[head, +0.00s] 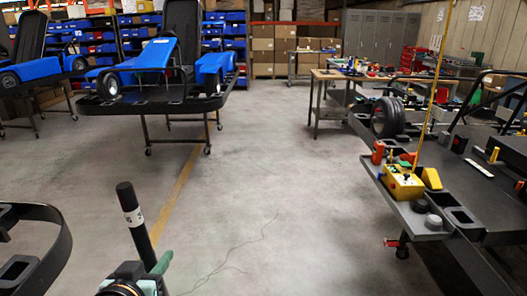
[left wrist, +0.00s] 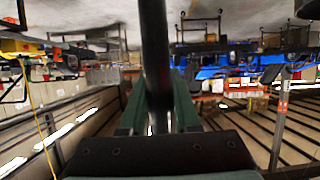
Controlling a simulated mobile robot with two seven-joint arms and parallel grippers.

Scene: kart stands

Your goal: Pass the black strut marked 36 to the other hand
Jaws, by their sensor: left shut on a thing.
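The black strut (head: 134,218) stands nearly upright, tilted a little, at the bottom left of the head view. It has a pale label near its top, too small to read. My left gripper (head: 148,266) is shut on its lower part and holds it up over the floor. In the left wrist view the strut (left wrist: 155,60) runs up between the green fingers of the left gripper (left wrist: 158,112). The strut's lower end is hidden. My right gripper is in neither view.
At right a grey kart stand (head: 465,240) carries a yellow box (head: 402,184) and a black tyre (head: 387,118). A stand with a blue kart (head: 155,55) is at upper left. A black curved bumper (head: 62,225) is at lower left. The middle floor is clear.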

